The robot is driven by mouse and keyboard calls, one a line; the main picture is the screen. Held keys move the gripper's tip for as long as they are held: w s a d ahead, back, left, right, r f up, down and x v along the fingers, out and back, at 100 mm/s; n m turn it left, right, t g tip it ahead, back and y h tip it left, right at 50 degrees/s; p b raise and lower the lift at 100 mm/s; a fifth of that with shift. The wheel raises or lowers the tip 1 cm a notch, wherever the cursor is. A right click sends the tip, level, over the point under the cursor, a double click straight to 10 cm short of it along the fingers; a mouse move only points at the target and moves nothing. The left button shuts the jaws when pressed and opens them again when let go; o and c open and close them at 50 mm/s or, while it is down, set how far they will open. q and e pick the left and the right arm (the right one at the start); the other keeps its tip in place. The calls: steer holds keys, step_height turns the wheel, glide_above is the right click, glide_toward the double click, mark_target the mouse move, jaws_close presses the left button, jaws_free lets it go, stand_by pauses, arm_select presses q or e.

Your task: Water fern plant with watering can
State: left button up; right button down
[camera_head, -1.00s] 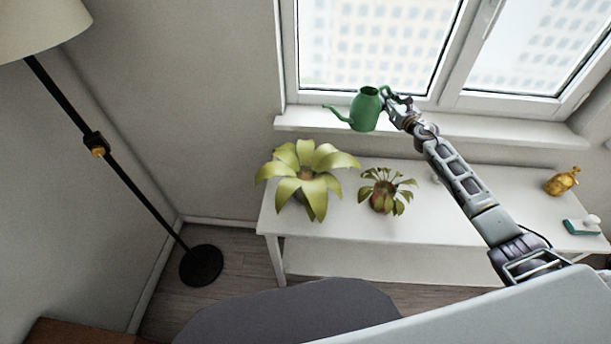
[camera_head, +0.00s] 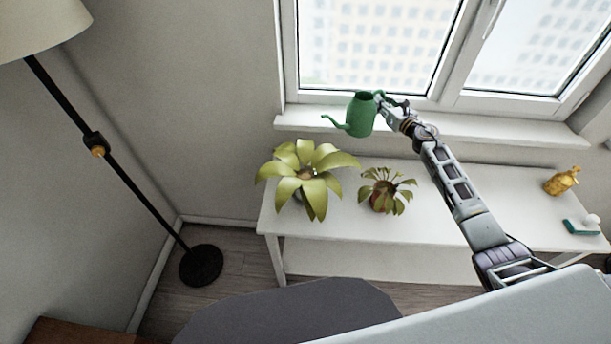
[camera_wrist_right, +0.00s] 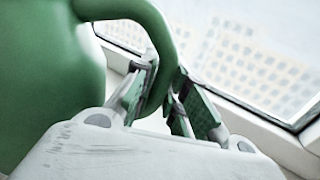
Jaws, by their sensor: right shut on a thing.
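A green watering can (camera_head: 361,115) is held in the air by my right gripper (camera_head: 385,103), in front of the window sill. The can is tilted, and its spout points left, above and behind the large leafy plant. In the right wrist view the gripper (camera_wrist_right: 160,103) is shut on the curved green handle (camera_wrist_right: 163,50), and the can's body (camera_wrist_right: 45,75) fills the left side. A large yellow-green plant (camera_head: 307,178) stands at the left end of the white table. A smaller potted plant (camera_head: 385,190) stands to its right. My left gripper is not in view.
The white table (camera_head: 455,218) stands below the window sill (camera_head: 480,128). A golden vase-like object (camera_head: 562,180) and a teal-and-white item (camera_head: 583,225) are at its right end. A floor lamp (camera_head: 95,145) stands at left. A dark grey rounded surface (camera_head: 290,318) is in front.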

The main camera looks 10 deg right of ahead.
mark_target(376, 94)
steer(key=shift+s+a+r+n, duration=0.2)
steer(key=shift+a+r+n, duration=0.15)
steer(key=shift+r+n, duration=0.25)
steer(key=shift+s+a+r+n, duration=0.15)
steer(key=shift+a+r+n, duration=0.15)
steer(key=shift+r+n, duration=0.3)
steer(key=shift+s+a+r+n+t, duration=0.2)
steer(key=shift+a+r+n, duration=0.15)
steer(key=shift+a+r, duration=0.1)
steer(key=shift+s+a+r+n+t, duration=0.15)
steer(key=shift+a+r+n+t, duration=0.05)
steer(key=shift+a+r+n, duration=0.2)
steer(key=shift+s+a+r+n, duration=0.1)
steer(key=shift+a+r+n, duration=0.05)
steer(key=shift+a+n, duration=0.1)
steer(key=shift+s+a+r, duration=0.15)
steer(key=d+f+m, duration=0.1)
steer(key=w+d+f+m, duration=0.1)
steer(key=d+f+m, duration=0.1)
steer(key=shift+w+d+f+g, duration=0.15)
steer(key=shift+w+g, duration=0.15)
steer(key=shift+f+m, duration=0.15)
steer(key=shift+m, duration=0.15)
steer(key=shift+w+d+f+m, duration=0.15)
steer(key=shift+d+f+m, duration=0.15)
steer(key=shift+f+m, duration=0.25)
